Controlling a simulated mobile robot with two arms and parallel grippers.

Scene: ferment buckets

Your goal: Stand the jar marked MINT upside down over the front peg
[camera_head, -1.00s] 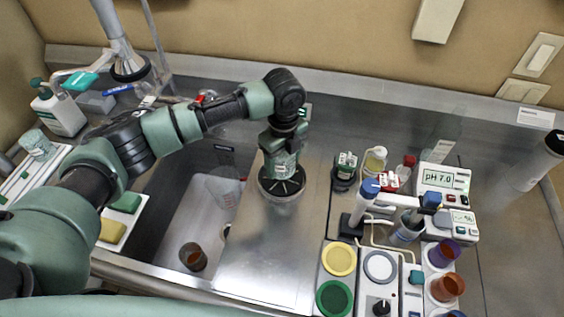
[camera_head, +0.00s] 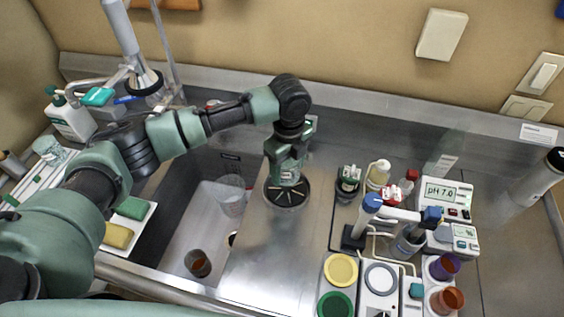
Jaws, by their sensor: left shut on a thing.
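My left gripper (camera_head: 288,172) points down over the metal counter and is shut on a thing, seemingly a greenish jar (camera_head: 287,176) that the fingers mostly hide. I cannot read any mark on it. Just below is a dark round fixture (camera_head: 286,197) with pale radiating spokes; whether the held thing touches it I cannot tell. At the far left is a white rack (camera_head: 32,190), partly behind my arm, with a pale teal glass (camera_head: 48,150) near its back end. I cannot make out the front peg. My right gripper is not in view.
A sink holds a clear jar (camera_head: 231,197) and a jar with brown contents (camera_head: 198,264). A tray with green (camera_head: 134,208) and yellow (camera_head: 117,235) sponges lies left of it. A pH meter (camera_head: 446,195), bottles and coloured cups crowd the right. A tap stands back left.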

